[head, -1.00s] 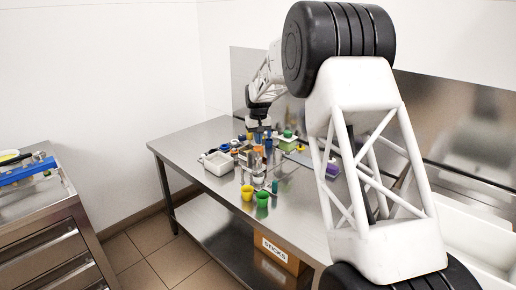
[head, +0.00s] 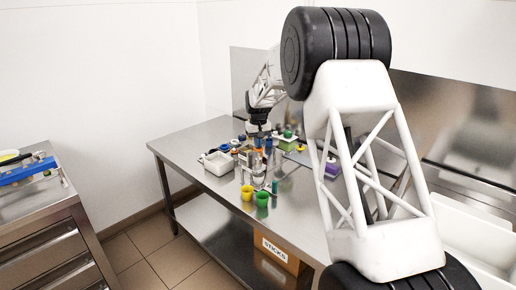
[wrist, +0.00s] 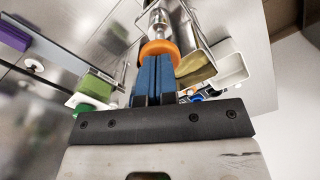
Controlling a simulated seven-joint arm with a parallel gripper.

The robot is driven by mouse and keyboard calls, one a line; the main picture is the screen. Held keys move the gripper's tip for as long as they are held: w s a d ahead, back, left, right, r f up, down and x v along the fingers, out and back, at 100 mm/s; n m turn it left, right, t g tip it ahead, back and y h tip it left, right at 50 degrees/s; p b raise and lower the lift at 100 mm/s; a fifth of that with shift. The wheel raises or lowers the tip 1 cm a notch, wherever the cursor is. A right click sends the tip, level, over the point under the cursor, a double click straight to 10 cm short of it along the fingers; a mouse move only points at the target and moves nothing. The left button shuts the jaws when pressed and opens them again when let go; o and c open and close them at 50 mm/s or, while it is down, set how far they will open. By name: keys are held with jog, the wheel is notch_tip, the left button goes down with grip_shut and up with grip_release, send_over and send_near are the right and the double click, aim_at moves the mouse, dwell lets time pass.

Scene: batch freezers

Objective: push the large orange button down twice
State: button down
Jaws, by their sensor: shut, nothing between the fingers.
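The large orange button (wrist: 159,48) is a round disc on a metal fixture in the wrist view. My gripper (wrist: 154,58) has its blue fingers together, with nothing between them. Their tips overlap the button's near edge in that view; I cannot tell whether they touch it. In the head view my gripper (head: 263,147) points down among the items on the steel table, and the button is too small and hidden to make out clearly.
A white tray (head: 217,163), a yellow cup (head: 247,193) and a green cup (head: 262,198) stand on the steel table (head: 185,143). A green block (wrist: 97,88) lies left of the fingers in the wrist view. Small items crowd the gripper.

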jog(key=shift+f, duration=1.2)
dwell(0.8)
jog(key=shift+r, duration=2.25)
jog(key=shift+r, duration=0.15)
jog(key=shift+r, duration=2.4)
